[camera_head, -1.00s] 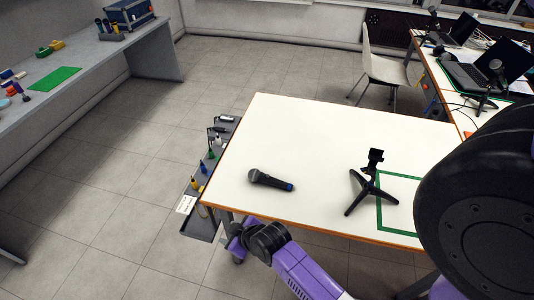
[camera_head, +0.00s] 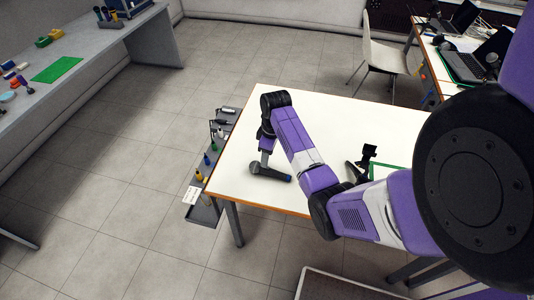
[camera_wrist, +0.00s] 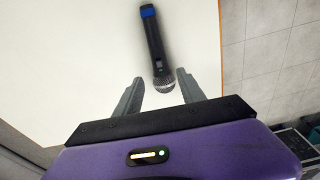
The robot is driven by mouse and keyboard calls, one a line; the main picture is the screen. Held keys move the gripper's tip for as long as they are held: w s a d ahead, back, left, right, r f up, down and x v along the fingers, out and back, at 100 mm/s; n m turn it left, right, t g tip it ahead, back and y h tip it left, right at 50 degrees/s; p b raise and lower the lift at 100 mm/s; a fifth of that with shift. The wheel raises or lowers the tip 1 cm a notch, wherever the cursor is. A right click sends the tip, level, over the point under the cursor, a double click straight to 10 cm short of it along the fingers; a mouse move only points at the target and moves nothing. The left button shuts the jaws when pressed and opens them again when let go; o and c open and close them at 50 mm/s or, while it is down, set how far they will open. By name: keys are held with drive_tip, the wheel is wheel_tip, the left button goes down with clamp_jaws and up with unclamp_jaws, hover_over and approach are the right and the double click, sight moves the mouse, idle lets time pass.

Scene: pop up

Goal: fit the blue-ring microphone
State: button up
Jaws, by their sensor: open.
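The blue-ring microphone (camera_head: 270,172) lies on the white table near its left front part. It is black with a grey mesh head and a blue band at the tail end. In the wrist view the microphone (camera_wrist: 153,45) points its mesh head toward my gripper (camera_wrist: 159,86), which is open. The head lies between the two grey fingertips, with no clear contact. In the head view my gripper (camera_head: 265,158) is just above the microphone's head end. The black tripod stand with a clip (camera_head: 368,153) stands on the table to the right, partly hidden by my arm.
The white table (camera_head: 240,140) has free room left of and behind the microphone. A green outline (camera_head: 385,170) is on the table by the stand. A grey rack with tools (camera_head: 207,180) hangs along the table's left edge. A chair (camera_head: 384,62) stands behind.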

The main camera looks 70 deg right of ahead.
sight(255, 167)
drive_tip(key=f+b, duration=0.4)
drive_tip(key=f, duration=0.1)
drive_tip(key=f+b, duration=0.2)
drive_tip(key=shift+w+f, duration=0.4)
drive_tip(key=shift+r, duration=0.15)
clamp_jaws()
wheel_tip(255, 167, up, 5)
drive_tip(key=p, duration=0.5)
drive_tip(key=shift+r, duration=0.1)
